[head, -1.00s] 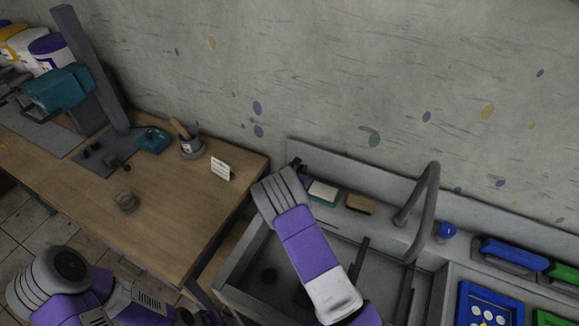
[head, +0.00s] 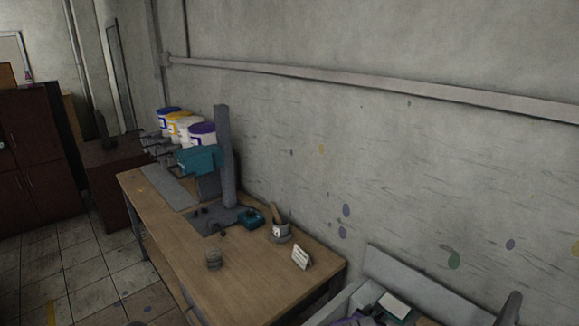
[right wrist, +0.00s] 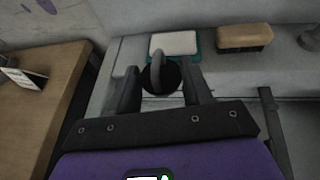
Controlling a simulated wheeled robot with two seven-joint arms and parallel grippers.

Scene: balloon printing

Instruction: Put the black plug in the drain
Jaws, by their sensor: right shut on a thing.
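The black plug (right wrist: 172,77) has a grey ring on top and sits between the fingers of my right gripper (right wrist: 161,82) in the right wrist view. My right gripper is shut on it, above the back ledge of the grey sink (right wrist: 225,78), near a white sponge on a teal base (right wrist: 173,43). The drain is out of view in both current views. My left gripper is not in view.
A tan block (right wrist: 244,37) lies on the ledge right of the white sponge. Paint buckets (head: 184,128) stand behind.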

